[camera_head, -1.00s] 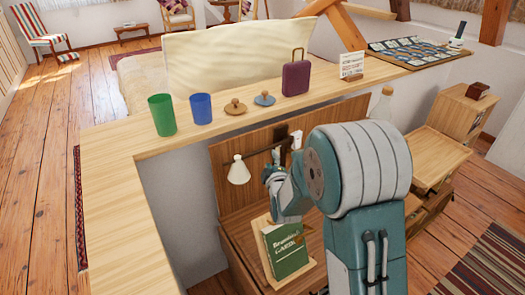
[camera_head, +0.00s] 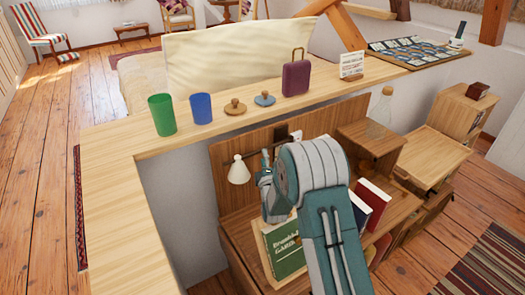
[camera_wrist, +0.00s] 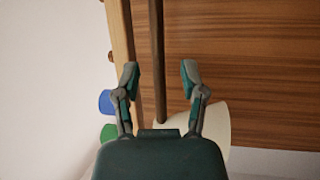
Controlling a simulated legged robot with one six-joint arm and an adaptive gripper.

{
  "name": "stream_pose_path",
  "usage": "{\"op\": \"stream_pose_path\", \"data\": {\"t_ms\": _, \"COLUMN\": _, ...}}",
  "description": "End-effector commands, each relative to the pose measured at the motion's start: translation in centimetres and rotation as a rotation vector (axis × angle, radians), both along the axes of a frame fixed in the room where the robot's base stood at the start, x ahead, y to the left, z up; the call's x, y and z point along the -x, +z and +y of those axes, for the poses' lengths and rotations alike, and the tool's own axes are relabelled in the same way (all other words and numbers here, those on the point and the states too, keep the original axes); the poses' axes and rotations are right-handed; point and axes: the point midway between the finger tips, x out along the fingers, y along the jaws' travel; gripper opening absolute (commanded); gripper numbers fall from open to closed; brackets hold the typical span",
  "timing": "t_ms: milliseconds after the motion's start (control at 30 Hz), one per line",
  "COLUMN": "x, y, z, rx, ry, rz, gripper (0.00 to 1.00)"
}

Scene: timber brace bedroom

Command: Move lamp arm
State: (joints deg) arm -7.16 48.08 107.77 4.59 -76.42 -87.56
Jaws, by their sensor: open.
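The lamp has a white shade (camera_head: 238,172) and stands out from the brown wooden panel behind the ledge. The shade also shows in the wrist view (camera_wrist: 216,122) at the lower right, partly hidden. The lamp arm (camera_wrist: 158,35) is a thin dark rod that runs down the middle of the wrist view. My gripper (camera_wrist: 160,70) is open, with one finger on each side of the rod in that picture. No touch between fingers and rod shows. In the head view my gripper (camera_head: 265,172) is just right of the shade, and my arm hides much of the lamp arm.
A green book (camera_head: 283,250) stands below my gripper, with a red book (camera_head: 373,194) to the right. The ledge (camera_head: 140,145) above carries a green cup (camera_head: 161,115), a blue cup (camera_head: 201,108) and a purple suitcase (camera_head: 296,76). A glass bottle (camera_head: 383,104) stands right.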

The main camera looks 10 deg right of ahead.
Motion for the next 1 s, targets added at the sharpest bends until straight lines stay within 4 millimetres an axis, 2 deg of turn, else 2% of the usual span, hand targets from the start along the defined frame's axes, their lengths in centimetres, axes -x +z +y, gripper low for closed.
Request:
{"op": "stream_pose_path", "data": {"t_ms": 100, "x": -1.9, "y": 0.3, "z": 0.1, "rx": 0.000, "ry": 0.000, "rz": -0.002, "gripper": 0.54}}
{"op": "stream_pose_path", "data": {"t_ms": 233, "x": -3.2, "y": 0.6, "z": 0.2, "rx": 0.000, "ry": 0.000, "rz": 0.000, "gripper": 0.54}}
{"op": "stream_pose_path", "data": {"t_ms": 600, "x": -3.9, "y": 0.7, "z": 0.2, "rx": 0.000, "ry": 0.001, "rz": 0.001, "gripper": 0.54}}
{"op": "stream_pose_path", "data": {"t_ms": 633, "x": -3.9, "y": 0.7, "z": 0.2, "rx": 0.000, "ry": 0.001, "rz": 0.001, "gripper": 0.45}}
{"op": "stream_pose_path", "data": {"t_ms": 733, "x": -3.9, "y": 0.7, "z": 0.2, "rx": 0.000, "ry": 0.001, "rz": 0.001, "gripper": 0.00}}
{"op": "stream_pose_path", "data": {"t_ms": 1000, "x": -3.9, "y": 0.6, "z": 0.2, "rx": 0.001, "ry": 0.002, "rz": 0.004, "gripper": 0.00}}
